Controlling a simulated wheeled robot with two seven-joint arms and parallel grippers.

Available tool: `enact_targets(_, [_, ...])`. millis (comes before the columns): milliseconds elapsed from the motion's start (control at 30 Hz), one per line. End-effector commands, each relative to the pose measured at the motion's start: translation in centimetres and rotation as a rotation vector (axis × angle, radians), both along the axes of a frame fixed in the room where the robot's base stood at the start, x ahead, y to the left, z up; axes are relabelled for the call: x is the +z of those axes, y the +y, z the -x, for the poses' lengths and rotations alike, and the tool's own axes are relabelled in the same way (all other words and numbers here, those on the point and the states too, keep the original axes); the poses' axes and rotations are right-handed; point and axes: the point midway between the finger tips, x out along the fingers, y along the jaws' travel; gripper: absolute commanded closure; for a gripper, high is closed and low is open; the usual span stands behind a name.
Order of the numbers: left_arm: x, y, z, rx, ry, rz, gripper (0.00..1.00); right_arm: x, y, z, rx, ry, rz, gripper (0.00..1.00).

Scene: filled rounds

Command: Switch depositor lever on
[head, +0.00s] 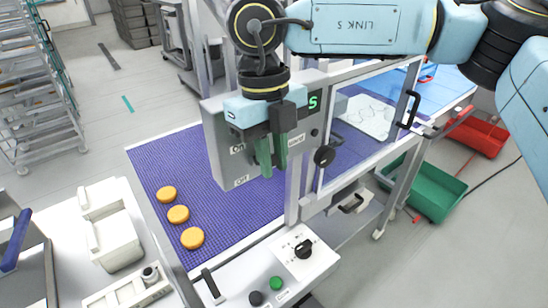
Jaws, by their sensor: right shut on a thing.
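The depositor's grey panel (218,160) stands over the purple conveyor belt, with the words On and Off along its left side and a lit green display (313,101). My right gripper (270,158) reaches down from above in front of this panel. Its green fingers are closed together between the On and Off labels, on the depositor lever. The lever itself is hidden behind the fingers, so its exact angle cannot be told. My left gripper is not in view.
Several orange rounds (178,214) lie on the purple belt (235,222) at left. A framed clear guard with a black handle (408,108) stands right of the panel. A black knob (324,156) is close by. A control box (295,258) sits below. Green (430,190) and red crates (478,133) are at right.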

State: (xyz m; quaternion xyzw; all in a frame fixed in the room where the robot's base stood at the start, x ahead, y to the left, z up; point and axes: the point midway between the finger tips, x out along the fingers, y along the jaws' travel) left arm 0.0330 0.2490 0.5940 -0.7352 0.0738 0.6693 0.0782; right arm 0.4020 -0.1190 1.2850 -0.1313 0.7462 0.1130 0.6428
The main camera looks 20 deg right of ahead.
Motion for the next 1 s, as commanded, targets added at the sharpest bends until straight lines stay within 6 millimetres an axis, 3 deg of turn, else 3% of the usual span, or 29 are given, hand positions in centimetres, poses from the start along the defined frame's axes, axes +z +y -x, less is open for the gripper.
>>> enact_targets(233, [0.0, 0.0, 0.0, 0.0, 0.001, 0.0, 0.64, 0.1, 0.0, 0.0, 0.0, -0.001, 0.0, 1.0])
enact_targets(267, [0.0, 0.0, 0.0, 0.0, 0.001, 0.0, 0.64, 0.2, 0.0, 0.0, 0.0, -0.001, 0.0, 0.81])
enact_targets(400, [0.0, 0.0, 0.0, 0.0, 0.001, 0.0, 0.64, 0.1, 0.0, 0.0, 0.0, -0.001, 0.0, 0.63])
enact_targets(767, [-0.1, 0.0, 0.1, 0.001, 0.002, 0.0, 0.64, 0.5, 0.0, -0.1, -0.001, -0.002, -0.001, 0.62])
enact_targets(1000, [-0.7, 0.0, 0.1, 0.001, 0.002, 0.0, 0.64, 4.4, 0.3, -0.7, -0.002, -0.006, -0.002, 0.62])
